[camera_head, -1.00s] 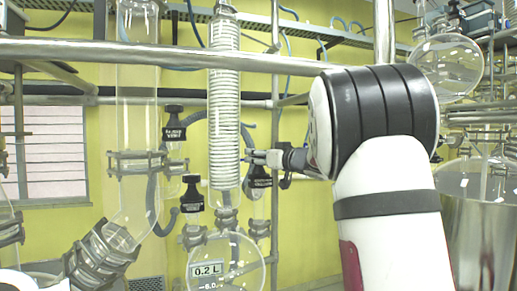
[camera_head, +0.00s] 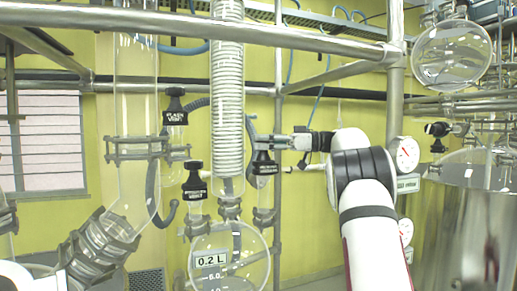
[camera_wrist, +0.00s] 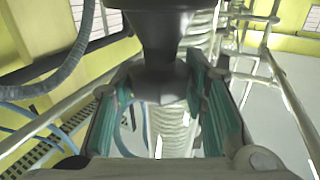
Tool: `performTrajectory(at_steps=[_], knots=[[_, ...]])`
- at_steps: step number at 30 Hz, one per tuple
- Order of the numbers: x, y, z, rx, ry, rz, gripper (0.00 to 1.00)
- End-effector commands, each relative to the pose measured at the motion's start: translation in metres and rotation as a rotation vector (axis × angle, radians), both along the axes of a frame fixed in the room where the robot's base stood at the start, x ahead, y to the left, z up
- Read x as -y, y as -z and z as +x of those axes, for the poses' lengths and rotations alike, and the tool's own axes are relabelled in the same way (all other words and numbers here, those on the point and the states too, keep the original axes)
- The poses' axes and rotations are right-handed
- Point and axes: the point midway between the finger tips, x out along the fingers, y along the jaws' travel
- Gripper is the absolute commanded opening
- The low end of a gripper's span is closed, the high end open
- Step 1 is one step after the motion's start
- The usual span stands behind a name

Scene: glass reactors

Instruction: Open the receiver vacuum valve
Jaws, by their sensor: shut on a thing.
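A black valve knob (camera_head: 262,167) with a small label stands to the right of the white-coiled glass column; I cannot read its label. My gripper (camera_head: 272,142) reaches it from the right, and its fingers are at the upper part of the knob. In the wrist view the dark knob (camera_wrist: 158,78) sits between the two teal-padded fingers of my gripper (camera_wrist: 160,100), which are shut on it. The stem below the knob is partly hidden. Two similar black knobs stand to the left, one labelled as a vent (camera_head: 174,116) and one lower (camera_head: 195,185).
The coiled glass column (camera_head: 227,100) and a round 0.2 L flask (camera_head: 228,258) stand close left of my gripper. A thick metal rail (camera_head: 190,20) crosses above. Gauges (camera_head: 405,154) and a large steel vessel (camera_head: 455,235) stand at the right.

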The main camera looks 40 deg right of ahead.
Motion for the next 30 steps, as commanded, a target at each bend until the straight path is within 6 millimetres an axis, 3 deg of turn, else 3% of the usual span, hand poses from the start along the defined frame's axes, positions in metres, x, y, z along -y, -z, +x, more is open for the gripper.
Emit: performTrajectory(at_steps=[13, 30], knots=[[0.0005, -0.0026, 0.0042, 0.012, -0.163, 0.001, 0.12], [0.0003, -0.0011, -0.0006, 0.003, -0.201, -0.003, 0.12]])
